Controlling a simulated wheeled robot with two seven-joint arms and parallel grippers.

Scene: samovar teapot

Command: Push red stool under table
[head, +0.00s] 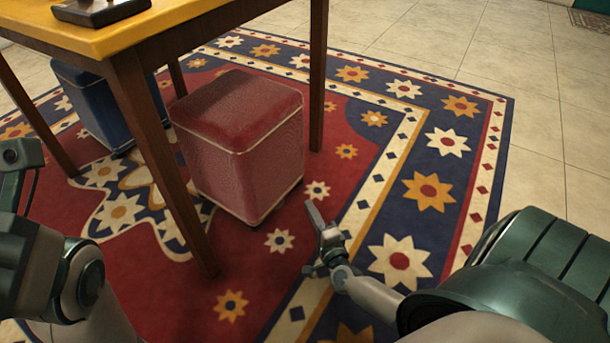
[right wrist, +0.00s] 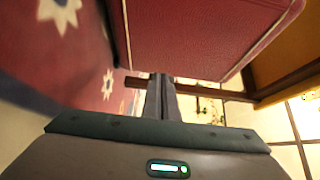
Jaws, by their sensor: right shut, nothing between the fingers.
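The red stool (head: 238,143) is a cube with pale piping. It stands on the patterned rug, partly under the near side of the wooden table (head: 165,17), between two of its legs. My right gripper (head: 309,205) is shut and empty, low over the rug just to the right of the stool's lower corner. In the right wrist view the shut fingers (right wrist: 161,80) point toward the stool's red side (right wrist: 190,35); I cannot tell whether they touch it. My left arm shows at the left edge of the head view, but its fingers are out of view.
A blue stool (head: 88,105) stands under the table, left of the red one. A dark object (head: 98,8) lies on the tabletop. Table legs (head: 150,130) stand close by the red stool. The rug (head: 440,190) to the right is clear.

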